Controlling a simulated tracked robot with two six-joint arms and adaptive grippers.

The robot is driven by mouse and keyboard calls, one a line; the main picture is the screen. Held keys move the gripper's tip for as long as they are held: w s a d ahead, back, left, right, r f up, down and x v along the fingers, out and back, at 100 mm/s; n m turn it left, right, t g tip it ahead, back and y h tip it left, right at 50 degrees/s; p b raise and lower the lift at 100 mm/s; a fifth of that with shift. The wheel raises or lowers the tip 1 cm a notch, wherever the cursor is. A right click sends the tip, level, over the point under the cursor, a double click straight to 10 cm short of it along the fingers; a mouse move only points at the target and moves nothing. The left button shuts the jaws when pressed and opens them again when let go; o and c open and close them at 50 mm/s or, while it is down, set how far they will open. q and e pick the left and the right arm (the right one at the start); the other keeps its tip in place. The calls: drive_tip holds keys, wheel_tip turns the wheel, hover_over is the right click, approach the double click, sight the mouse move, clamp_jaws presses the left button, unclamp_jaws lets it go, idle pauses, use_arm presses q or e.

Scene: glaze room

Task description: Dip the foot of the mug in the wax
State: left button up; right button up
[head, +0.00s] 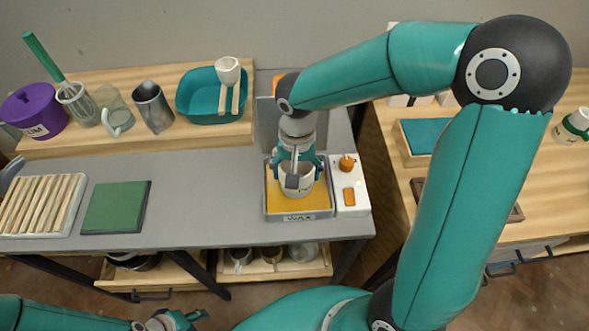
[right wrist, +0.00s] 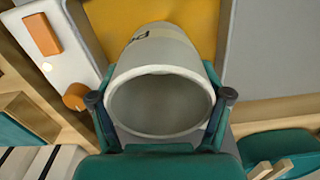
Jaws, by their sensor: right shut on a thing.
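The pale mug (head: 308,183) is in my right gripper (head: 297,166), over the yellow wax (head: 323,203) in the tray marked WAX (head: 300,216). The right wrist view shows the mug (right wrist: 158,60) with its open rim towards the camera and its foot towards the wax (right wrist: 190,15). The fingers of my right gripper (right wrist: 161,97) are shut on the mug from both sides. I cannot tell whether the foot touches the wax. My left gripper (head: 183,319) is low at the bottom left, away from the table and partly cut off; its opening is unclear.
A white control box with an orange knob (head: 346,163) stands right of the wax. A green mat (head: 116,207) and a slatted rack (head: 40,205) lie at left. A teal basin (head: 205,95) and a metal cup (head: 152,107) stand on the back shelf. The grey middle is clear.

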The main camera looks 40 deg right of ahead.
drive_tip(key=shift+f+b, duration=0.6)
drive_tip(key=shift+f, duration=0.05)
drive_tip(key=shift+r, duration=0.15)
idle(1.3)
drive_tip(key=shift+r+p, duration=0.95)
drive_tip(key=shift+r, duration=0.4)
idle(0.4)
wheel_tip(320, 180, up, 7)
drive_tip(key=p, duration=0.5)
idle(0.6)
